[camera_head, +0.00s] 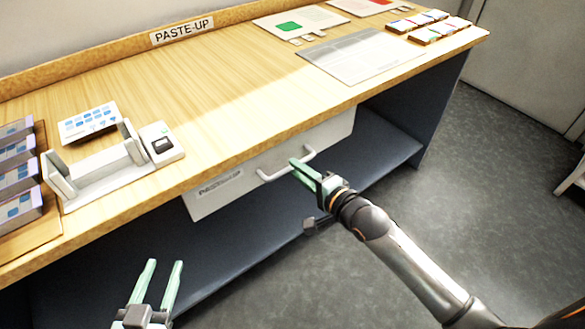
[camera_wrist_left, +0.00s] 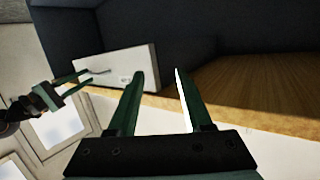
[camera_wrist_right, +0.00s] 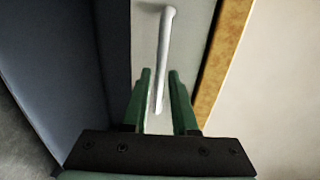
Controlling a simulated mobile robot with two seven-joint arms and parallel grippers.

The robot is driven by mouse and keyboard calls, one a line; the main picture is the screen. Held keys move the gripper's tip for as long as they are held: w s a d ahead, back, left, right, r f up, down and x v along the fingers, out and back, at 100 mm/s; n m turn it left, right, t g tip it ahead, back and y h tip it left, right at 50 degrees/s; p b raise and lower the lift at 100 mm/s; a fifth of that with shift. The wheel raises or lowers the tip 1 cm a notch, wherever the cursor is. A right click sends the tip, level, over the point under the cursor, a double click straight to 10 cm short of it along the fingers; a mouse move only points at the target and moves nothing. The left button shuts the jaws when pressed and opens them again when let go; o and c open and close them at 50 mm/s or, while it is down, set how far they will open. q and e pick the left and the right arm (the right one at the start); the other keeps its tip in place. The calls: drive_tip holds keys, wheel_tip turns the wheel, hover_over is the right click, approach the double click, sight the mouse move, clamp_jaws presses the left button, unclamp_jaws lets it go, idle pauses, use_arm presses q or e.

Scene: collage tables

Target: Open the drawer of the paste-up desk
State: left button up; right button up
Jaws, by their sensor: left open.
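The paste-up desk (camera_head: 230,95) has a white drawer (camera_head: 225,197) under its wooden top, with its front close beneath the top's edge. The drawer has a pale bar handle (camera_head: 268,177), also visible in the right wrist view (camera_wrist_right: 166,45). My right gripper (camera_head: 298,168) is at the right part of the handle. In the right wrist view its green fingers (camera_wrist_right: 158,78) are parted, with the handle's near end between them; contact cannot be told. My left gripper (camera_head: 164,265) is open and empty, low in front of the desk's left part. The drawer's inside is hidden.
A dark shelf (camera_head: 385,140) runs below the drawer. On the desk top are a white stand (camera_head: 105,175), a small device (camera_head: 162,142), boxes (camera_head: 18,170), sheets and card racks (camera_head: 440,32).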

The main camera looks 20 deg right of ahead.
drive_tip(key=shift+x, duration=1.35)
use_arm(q)
drive_tip(key=r, duration=0.1)
drive_tip(key=r+t, duration=0.1)
drive_tip(key=r, duration=0.1)
drive_tip(key=w+r+t, duration=0.1)
drive_tip(key=shift+r+m+h, duration=0.2)
drive_tip(key=shift+m+h, duration=0.1)
use_arm(e)
clamp_jaws()
use_arm(q)
drive_tip(key=shift+d, duration=0.1)
